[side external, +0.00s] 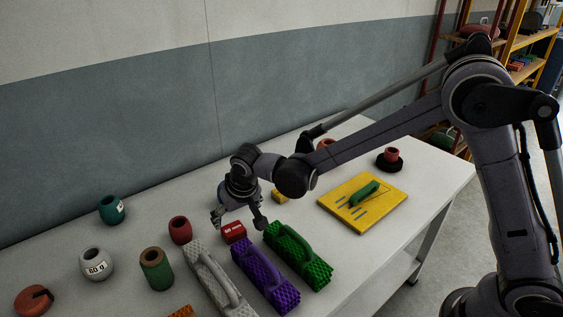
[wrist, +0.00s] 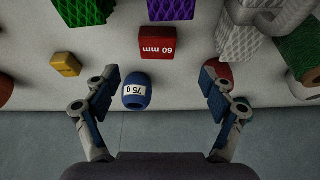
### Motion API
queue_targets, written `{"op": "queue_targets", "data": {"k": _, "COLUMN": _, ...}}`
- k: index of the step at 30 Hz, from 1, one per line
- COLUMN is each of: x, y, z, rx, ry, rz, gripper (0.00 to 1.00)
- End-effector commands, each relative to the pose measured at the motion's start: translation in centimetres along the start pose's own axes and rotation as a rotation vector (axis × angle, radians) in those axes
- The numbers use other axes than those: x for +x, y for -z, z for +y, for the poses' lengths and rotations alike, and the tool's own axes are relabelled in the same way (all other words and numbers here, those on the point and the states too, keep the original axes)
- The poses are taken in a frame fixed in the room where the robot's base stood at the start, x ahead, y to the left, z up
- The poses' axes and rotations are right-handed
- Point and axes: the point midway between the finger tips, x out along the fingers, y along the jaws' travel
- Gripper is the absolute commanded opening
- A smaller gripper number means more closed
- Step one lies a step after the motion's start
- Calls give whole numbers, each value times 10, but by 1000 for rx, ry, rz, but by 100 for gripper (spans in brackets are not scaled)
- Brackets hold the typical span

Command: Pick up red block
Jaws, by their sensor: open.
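The red block (side external: 233,232) stands on the white table below my gripper (side external: 238,220) in the side view. In the wrist view the red block (wrist: 157,43) shows a "60 mm" label and lies beyond the fingertips, roughly centred between them. My gripper (wrist: 160,78) is open and empty, with its fingers wide apart. No contact with the block shows.
A blue 75 g weight (wrist: 137,92) shows between the fingers in the wrist view. A red weight (wrist: 217,69) lies by the right finger, and a yellow block (wrist: 66,64) is at left. Purple (side external: 264,274), green (side external: 298,254) and white (side external: 217,278) handled blocks stand in front.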

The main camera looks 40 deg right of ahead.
Motion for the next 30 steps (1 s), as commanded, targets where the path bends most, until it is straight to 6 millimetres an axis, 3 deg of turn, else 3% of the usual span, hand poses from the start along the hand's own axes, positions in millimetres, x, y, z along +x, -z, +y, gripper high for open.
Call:
{"op": "queue_targets", "data": {"k": 6, "x": 30, "y": 1, "z": 1, "rx": 0, "ry": 0, "rz": 1, "gripper": 83}}
{"op": "queue_targets", "data": {"k": 14, "x": 46, "y": 1, "z": 1, "rx": 0, "ry": 1, "rz": 1, "gripper": 83}}
{"op": "queue_targets", "data": {"k": 24, "x": 86, "y": 4, "z": 4, "rx": 0, "ry": 1, "rz": 1, "gripper": 83}}
{"op": "queue_targets", "data": {"k": 30, "x": 94, "y": 3, "z": 4, "rx": -1, "ry": 1, "rz": 1, "gripper": 83}}
